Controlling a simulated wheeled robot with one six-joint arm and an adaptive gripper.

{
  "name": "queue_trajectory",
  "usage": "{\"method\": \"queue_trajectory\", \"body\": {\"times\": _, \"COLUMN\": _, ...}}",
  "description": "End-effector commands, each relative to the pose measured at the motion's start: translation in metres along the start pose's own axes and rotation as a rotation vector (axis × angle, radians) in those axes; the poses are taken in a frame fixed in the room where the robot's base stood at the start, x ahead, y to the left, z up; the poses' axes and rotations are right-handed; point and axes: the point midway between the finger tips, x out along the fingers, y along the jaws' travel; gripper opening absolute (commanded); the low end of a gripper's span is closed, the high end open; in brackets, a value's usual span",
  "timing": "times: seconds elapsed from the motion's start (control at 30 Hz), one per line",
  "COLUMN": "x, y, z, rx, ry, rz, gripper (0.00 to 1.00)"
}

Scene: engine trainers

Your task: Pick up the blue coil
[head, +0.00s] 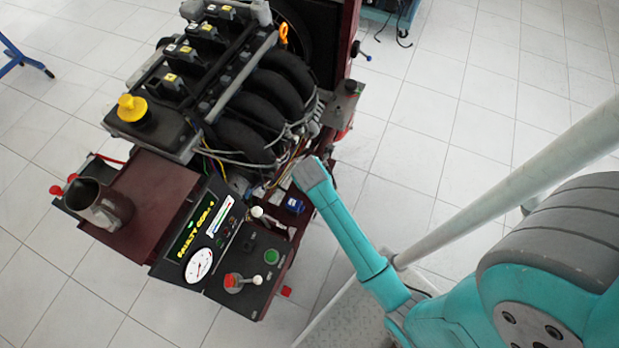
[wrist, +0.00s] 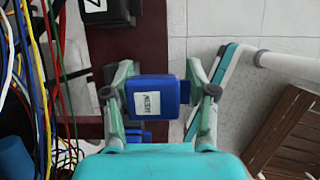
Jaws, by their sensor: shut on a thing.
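The blue coil (wrist: 172,90), a small block with a white label of dark print, sits between the two fingers of my gripper (wrist: 158,88) in the wrist view. Both fingers press its sides, and it seems held above the dark red frame. In the head view my gripper (head: 296,190) is at the right side of the engine stand, mostly hidden by my wrist. A small blue thing (head: 293,205) shows just below it there; I cannot tell if it is the held coil. Another blue piece (wrist: 133,137) shows partly behind the coil in the wrist view.
The engine (head: 225,85) with several coils on top stands beside my arm. Loose coloured wires (wrist: 45,75) hang close on the left. A control panel (head: 225,250) with a gauge and a metal cup (head: 105,205) are at the front.

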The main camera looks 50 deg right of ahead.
Motion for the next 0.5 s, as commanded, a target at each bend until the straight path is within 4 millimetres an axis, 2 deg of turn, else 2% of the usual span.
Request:
{"method": "queue_trajectory", "body": {"times": 0.3, "x": 0.000, "y": -0.083, "z": -0.001, "rx": 0.006, "ry": 0.001, "rz": -0.003, "gripper": 0.15}}
{"method": "queue_trajectory", "body": {"times": 0.5, "x": 0.000, "y": -0.116, "z": 0.000, "rx": 0.004, "ry": 0.000, "rz": -0.001, "gripper": 0.15}}
